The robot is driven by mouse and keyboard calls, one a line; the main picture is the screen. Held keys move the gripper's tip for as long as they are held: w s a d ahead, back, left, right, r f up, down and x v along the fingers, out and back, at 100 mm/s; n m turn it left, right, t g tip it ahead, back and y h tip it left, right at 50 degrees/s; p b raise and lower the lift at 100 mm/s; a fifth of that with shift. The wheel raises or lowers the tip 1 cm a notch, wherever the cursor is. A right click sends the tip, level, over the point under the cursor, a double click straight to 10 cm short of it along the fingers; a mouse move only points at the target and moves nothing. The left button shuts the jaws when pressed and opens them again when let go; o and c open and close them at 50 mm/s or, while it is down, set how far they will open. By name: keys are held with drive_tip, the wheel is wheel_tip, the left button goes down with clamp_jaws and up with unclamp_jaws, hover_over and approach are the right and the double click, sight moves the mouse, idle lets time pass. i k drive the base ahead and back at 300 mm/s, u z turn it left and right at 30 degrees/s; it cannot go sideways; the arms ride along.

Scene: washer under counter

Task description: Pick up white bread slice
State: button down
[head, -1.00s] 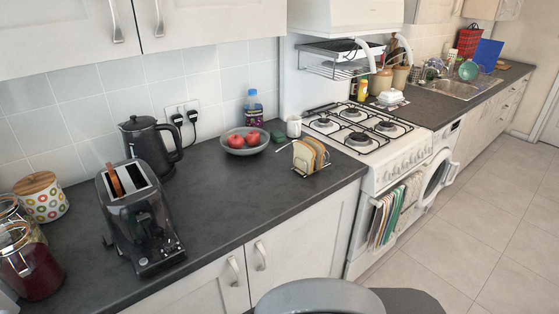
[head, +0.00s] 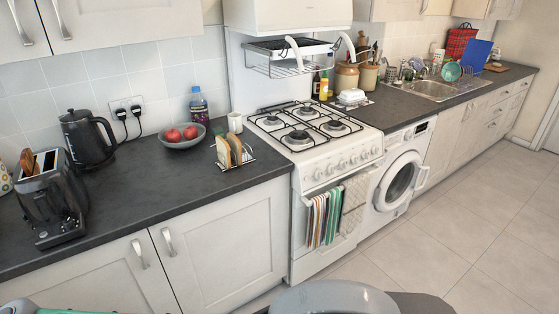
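Several bread slices (head: 224,152) stand upright in a wire toast rack (head: 247,159) on the dark counter, near its front edge and left of the stove. The leftmost slice looks palest; the others have browner crusts. I cannot tell for sure which one is the white bread slice. A brown slice (head: 27,160) also sticks up out of the black toaster (head: 50,200) at the far left. My gripper is not in view. Grey parts of my own body show at the bottom edge.
A bowl (head: 184,144) with red apples, a bottle (head: 199,106) and a white mug (head: 235,122) stand behind the rack. The kettle (head: 87,140) is beside the toaster. Counter between toaster and rack is clear. The washer door (head: 402,178) stands ajar.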

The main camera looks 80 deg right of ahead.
sight(27, 161)
drive_tip(key=k, duration=0.55)
drive_tip(key=z, duration=2.15)
drive_tip(key=i, duration=1)
drive_tip(key=u, duration=2.65)
drive_tip(key=i, duration=1.15)
drive_tip(key=u, duration=1)
